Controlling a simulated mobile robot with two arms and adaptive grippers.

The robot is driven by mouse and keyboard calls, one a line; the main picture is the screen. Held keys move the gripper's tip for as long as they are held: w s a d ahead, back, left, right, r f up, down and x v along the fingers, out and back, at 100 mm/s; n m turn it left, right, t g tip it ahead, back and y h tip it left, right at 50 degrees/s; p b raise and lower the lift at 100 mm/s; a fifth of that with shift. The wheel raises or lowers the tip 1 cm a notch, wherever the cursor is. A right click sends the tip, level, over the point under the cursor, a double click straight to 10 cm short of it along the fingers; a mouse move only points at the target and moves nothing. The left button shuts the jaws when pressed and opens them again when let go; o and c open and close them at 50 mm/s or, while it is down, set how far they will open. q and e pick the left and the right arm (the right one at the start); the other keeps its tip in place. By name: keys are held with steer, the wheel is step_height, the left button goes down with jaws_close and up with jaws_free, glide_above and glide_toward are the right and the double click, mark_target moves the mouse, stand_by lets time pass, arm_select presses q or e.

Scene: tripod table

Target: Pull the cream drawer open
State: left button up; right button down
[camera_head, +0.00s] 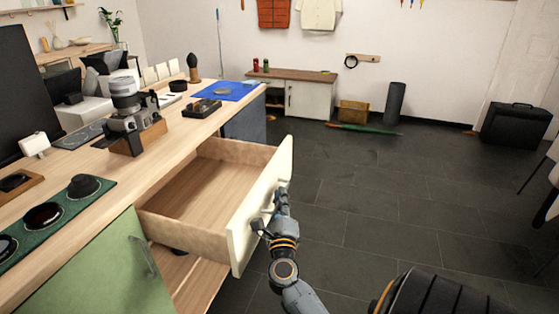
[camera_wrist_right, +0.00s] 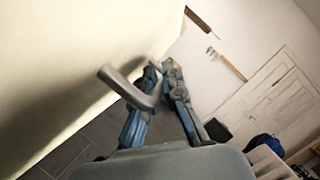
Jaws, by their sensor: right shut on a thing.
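The cream drawer (camera_head: 262,205) stands pulled well out of the wooden desk in the head view. Its inside is bare pale wood and looks empty. My right gripper (camera_head: 272,212) is at the outer face of the drawer front. In the right wrist view the cream front (camera_wrist_right: 80,60) fills the upper left, and a grey bar handle (camera_wrist_right: 130,90) sticks out from it. My right gripper (camera_wrist_right: 160,90) is shut on this handle, with its fingers on either side of the bar. My left gripper is in neither view.
The desk top holds a camera (camera_head: 128,105) on a wooden block, a blue mat (camera_head: 232,92), a black tray (camera_head: 202,108) and a green mat (camera_head: 62,215). A green cabinet door (camera_head: 110,270) is below. Dark tiled floor (camera_head: 360,210) beside the drawer is clear.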

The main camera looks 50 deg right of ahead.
steer(key=c, duration=1.7)
jaws_free()
steer(key=shift+a+f, duration=0.1)
steer(key=v, duration=1.2)
